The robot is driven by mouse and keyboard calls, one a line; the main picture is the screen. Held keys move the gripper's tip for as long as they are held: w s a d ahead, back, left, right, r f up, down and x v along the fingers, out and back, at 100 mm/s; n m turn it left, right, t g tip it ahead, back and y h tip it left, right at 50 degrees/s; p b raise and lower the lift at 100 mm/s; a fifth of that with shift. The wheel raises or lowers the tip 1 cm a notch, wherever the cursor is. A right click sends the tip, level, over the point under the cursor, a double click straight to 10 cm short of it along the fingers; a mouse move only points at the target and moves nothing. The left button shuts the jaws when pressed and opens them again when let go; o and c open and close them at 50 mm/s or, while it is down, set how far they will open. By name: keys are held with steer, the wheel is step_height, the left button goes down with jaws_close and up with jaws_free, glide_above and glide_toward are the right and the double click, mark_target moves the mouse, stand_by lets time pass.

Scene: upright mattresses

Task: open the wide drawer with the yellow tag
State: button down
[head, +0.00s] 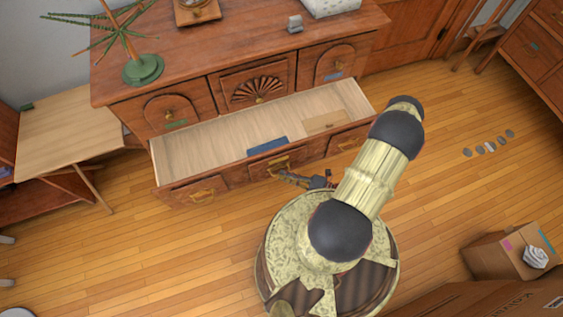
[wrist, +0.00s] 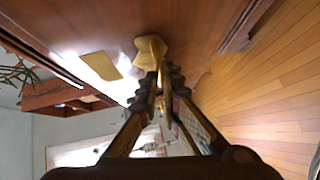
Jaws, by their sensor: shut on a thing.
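The wide wooden drawer (head: 236,178) of the dresser stands pulled out, and its pale inside shows in the head view. A yellow tag (wrist: 101,65) is on the drawer front in the wrist view, beside a brass handle (wrist: 149,45). In the head view the middle brass handle (head: 279,162) is at the centre of the drawer front. My gripper (head: 284,175) is at this handle. In the wrist view my gripper (wrist: 160,85) is shut on the handle, and its fingers partly hide it.
A blue flat thing (head: 267,145) and a tan flat thing (head: 324,122) lie in the drawer. Smaller drawers with green and blue tags are above it. A small table (head: 62,125) stands left. A cardboard box (head: 497,254) is at lower right.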

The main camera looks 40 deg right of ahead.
steer(key=shift+s+a, duration=0.2)
steer(key=shift+s, duration=0.55)
steer(key=shift+s+a, duration=0.15)
steer(key=shift+s, duration=0.6)
steer(key=c, duration=2)
jaws_free()
steer(key=shift+v, duration=6)
